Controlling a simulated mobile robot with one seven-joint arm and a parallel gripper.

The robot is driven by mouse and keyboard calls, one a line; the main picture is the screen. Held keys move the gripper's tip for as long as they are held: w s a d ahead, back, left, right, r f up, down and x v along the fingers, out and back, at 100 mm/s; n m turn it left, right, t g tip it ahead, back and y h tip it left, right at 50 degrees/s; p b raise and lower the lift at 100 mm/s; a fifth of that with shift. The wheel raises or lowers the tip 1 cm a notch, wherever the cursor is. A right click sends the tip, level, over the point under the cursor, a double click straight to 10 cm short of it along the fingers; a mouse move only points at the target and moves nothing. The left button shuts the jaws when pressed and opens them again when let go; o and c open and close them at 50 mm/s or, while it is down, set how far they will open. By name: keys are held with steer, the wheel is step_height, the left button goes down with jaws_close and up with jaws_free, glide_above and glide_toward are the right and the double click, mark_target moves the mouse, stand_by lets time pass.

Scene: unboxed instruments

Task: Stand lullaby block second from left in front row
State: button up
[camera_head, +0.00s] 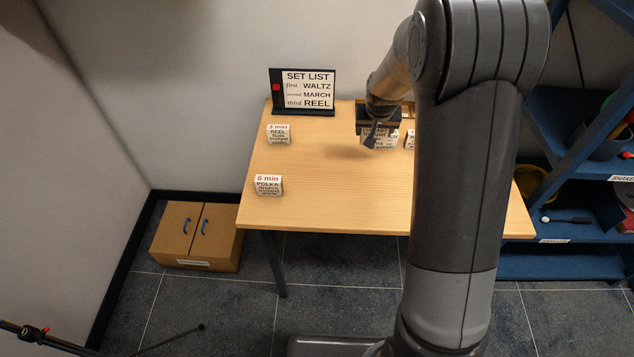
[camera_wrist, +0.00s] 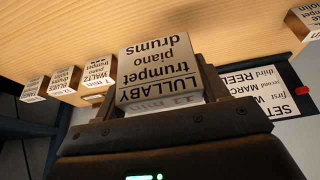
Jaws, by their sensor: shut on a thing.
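The lullaby block (camera_wrist: 158,72) is white with a wooden underside, and shows "LULLABY trumpet piano drums" upside down in the wrist view. My gripper (camera_wrist: 160,100) is shut on it. In the head view my gripper (camera_head: 378,122) is over the back right of the table, with the held block (camera_head: 380,140) just below it, partly covered. Whether the block touches the table I cannot tell. A polka block (camera_head: 268,185) stands at the front left of the table (camera_head: 340,200). A reel block (camera_head: 278,134) stands behind it.
A set list sign (camera_head: 303,92) stands at the back left edge. Waltz (camera_wrist: 97,70), blues (camera_wrist: 66,80) and another block (camera_wrist: 35,89) stand in a row beside the held block. My arm hides the table's right part in the head view. The table's front middle is clear.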

steer(key=s+a, duration=0.6)
steer(key=s, duration=0.7)
steer(key=a+f, duration=0.2)
steer(key=a, duration=0.1)
steer(key=w+a+f, duration=0.1)
steer(key=a+f, duration=0.1)
steer(key=a, duration=0.2)
steer(key=w+a+f, duration=0.1)
steer(key=a+f, duration=0.2)
steer(key=a, duration=0.1)
steer(key=shift+a+f, duration=0.1)
steer(key=shift+a, duration=0.1)
steer(key=shift+f, duration=1.95)
steer(key=shift+f, duration=0.2)
steer(key=o, duration=1)
